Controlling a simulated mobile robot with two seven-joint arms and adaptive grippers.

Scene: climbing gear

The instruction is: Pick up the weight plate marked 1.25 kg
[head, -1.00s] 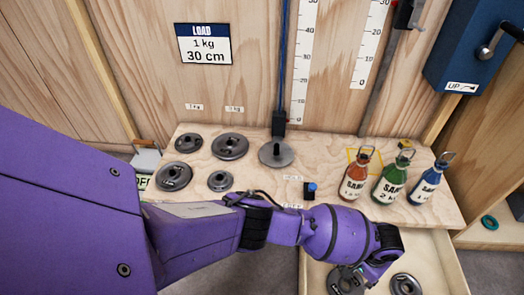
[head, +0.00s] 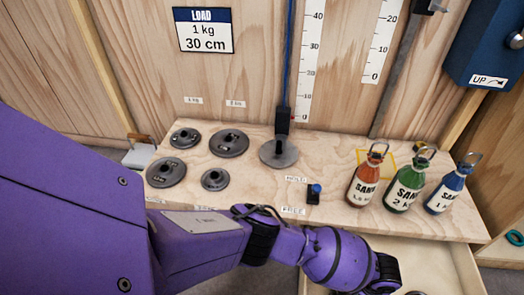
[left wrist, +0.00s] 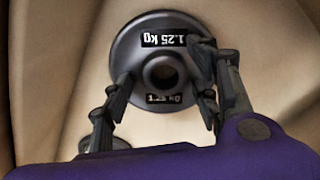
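The weight plate marked 1.25 kg (left wrist: 135,62) is a dark grey disc with a centre hole and black labels. In the left wrist view it lies on a pale wooden surface. My left gripper (left wrist: 163,68) is open, its fingers spread over the plate on either side of the hole; I cannot tell whether they touch it. In the head view my left arm reaches down into the open drawer (head: 462,268), and its gripper is mostly cut off at the bottom edge. My right gripper is not in view.
Several dark plates (head: 229,142) lie on the wooden shelf, with another plate (head: 279,153) below the blue cord. Red (head: 364,186), green (head: 403,190) and blue (head: 444,196) sand bottles stand at the right. Another dark piece (left wrist: 75,133) shows beside the gripper.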

